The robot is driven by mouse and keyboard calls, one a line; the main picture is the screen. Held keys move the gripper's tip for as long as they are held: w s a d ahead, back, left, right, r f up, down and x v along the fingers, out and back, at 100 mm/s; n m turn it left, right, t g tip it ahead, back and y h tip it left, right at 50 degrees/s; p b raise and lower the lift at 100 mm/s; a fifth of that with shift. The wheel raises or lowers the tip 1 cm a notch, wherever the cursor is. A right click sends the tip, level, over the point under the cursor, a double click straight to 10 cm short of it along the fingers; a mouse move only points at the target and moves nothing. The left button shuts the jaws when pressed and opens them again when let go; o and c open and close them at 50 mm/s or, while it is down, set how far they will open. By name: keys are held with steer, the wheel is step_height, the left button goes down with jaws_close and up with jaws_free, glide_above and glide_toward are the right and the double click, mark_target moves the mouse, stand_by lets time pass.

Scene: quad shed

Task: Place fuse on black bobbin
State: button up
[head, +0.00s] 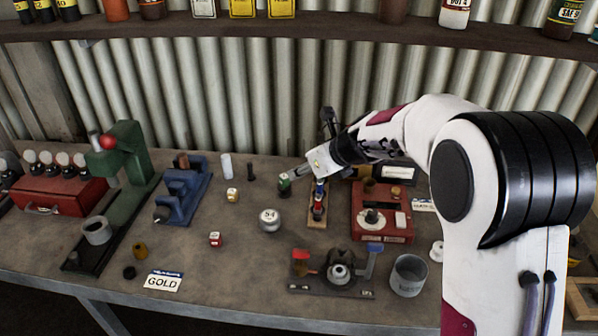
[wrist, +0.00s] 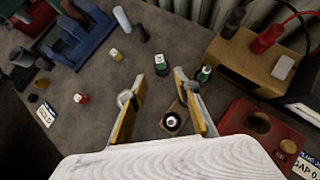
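No thing can be told for sure as the fuse or the black bobbin. A small dark piece with a green band (head: 284,187) stands on the bench by my gripper (head: 288,178). In the wrist view, my gripper (wrist: 158,74) is open with nothing between its fingers; the green-banded piece (wrist: 161,65) shows just beyond the tips. A wooden rack (head: 310,222) holds several small coloured pieces. One with a dark body and pale top (wrist: 171,122) shows between the fingers, lower down. A plain black cylinder (head: 251,172) stands farther left.
A round grey weight (head: 269,220) stands left of the rack; a red box (head: 383,228) is to its right. A blue stand (head: 184,196) and green press (head: 131,160) are at left. A clamp fixture (head: 331,288) is in front.

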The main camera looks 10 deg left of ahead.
steer(key=shift+s+d+r, duration=0.3)
steer(key=shift+s+r, duration=0.05)
steer(key=shift+r, duration=0.05)
stand_by(0.7)
steer(key=s+d+r+n+h, duration=0.1)
steer(key=s+d+r+n, duration=0.4)
steer(key=s+n, duration=0.3)
steer(key=s+d+r+n+h, duration=0.1)
steer(key=s+d+r+n, duration=0.4)
steer(key=s, duration=0.6)
steer(key=s+d+f+n+h, duration=0.2)
steer(key=s+d+n, duration=0.4)
steer(key=s, duration=0.4)
steer(key=s+d+f+n+h, duration=0.2)
steer(key=s+d+n, duration=0.5)
steer(key=s, duration=0.4)
steer(key=shift+s+d+n+g, duration=0.15)
steer(key=shift+s+n+g, duration=0.05)
steer(key=shift+n+g, duration=0.25)
